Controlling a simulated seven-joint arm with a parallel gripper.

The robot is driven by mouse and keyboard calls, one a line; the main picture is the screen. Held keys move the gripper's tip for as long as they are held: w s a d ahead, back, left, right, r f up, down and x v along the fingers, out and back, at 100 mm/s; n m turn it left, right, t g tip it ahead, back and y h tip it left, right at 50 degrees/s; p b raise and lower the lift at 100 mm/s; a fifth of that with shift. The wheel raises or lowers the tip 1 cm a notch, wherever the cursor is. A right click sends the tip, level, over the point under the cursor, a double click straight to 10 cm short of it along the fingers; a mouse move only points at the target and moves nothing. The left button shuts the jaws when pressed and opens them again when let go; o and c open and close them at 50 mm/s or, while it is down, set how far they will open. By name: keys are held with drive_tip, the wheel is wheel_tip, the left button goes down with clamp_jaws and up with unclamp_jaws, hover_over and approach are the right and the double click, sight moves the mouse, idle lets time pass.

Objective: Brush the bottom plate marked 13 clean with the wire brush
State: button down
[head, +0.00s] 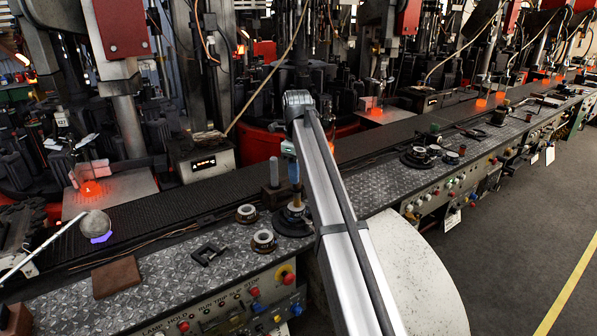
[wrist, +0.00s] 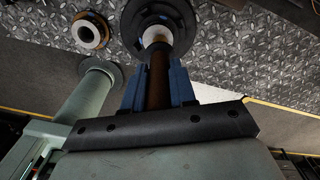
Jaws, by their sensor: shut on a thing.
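My gripper (head: 294,178) points down over the diamond-plate bench, with its blue fingers (wrist: 157,72) closed around a brown upright handle (wrist: 158,88). I take this as the wire brush; its pale lower end (head: 295,208) is over a dark round plate (head: 284,228). In the wrist view that dark plate (wrist: 184,18) surrounds the pale end; whether they touch I cannot tell. Two smaller round pieces with pale tops, one (head: 246,213) behind and one (head: 263,240) in front, lie to the left. I cannot read a 13 on any piece.
A grey post (head: 274,173) stands close left of the gripper. A black clamp-like piece (head: 209,254) and a brown block (head: 117,277) lie further left. More round parts (head: 420,154) sit right of my arm. A dark conveyor (head: 150,210) runs behind the bench.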

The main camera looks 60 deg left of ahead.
wheel_tip(320, 180, up, 8)
drive_tip(key=s, duration=0.2)
drive_tip(key=shift+s, duration=0.2)
idle(0.5)
drive_tip(key=shift+r, duration=0.1)
